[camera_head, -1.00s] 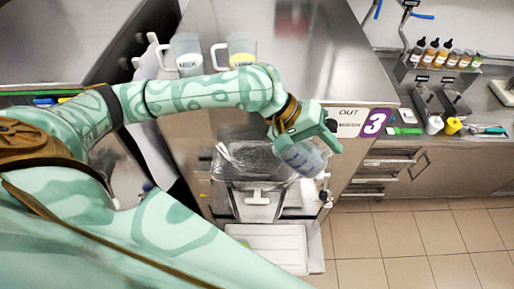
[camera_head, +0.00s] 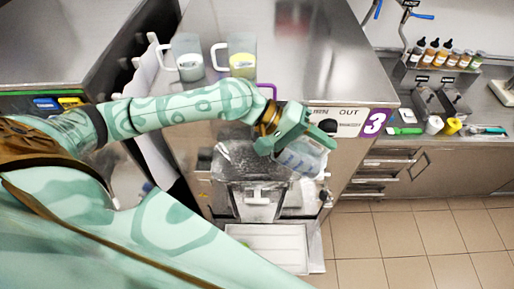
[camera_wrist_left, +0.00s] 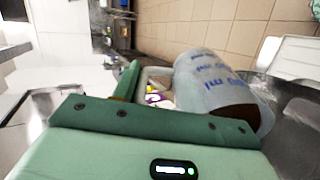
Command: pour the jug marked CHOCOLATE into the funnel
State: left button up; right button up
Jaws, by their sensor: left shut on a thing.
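My left gripper (camera_head: 308,138) is shut on a translucent jug (camera_head: 302,160) with blue markings, held tilted above the front of the machine. In the left wrist view the jug (camera_wrist_left: 215,85) shows its pale handle, blue print and dark brown contents at the lower right end. I cannot read a CHOCOLATE label on it. Just left of and below the jug is a clear-covered hopper (camera_head: 240,160), which appears to be the funnel; its inside is hard to make out. No stream of liquid shows. My right gripper is not in view.
Two more jugs, one greyish (camera_head: 190,66) and one yellow-filled (camera_head: 242,66), stand on the steel machine top (camera_head: 300,50). A white tray (camera_head: 270,250) lies below the hopper. Several bottles (camera_head: 440,52) stand on the right counter. Tiled floor (camera_head: 420,240) is clear at lower right.

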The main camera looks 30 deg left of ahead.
pick_arm(q)
jog(key=shift+s+a+h, duration=0.1)
jog(key=shift+a+h, duration=0.25)
jog(key=shift+h, duration=0.15)
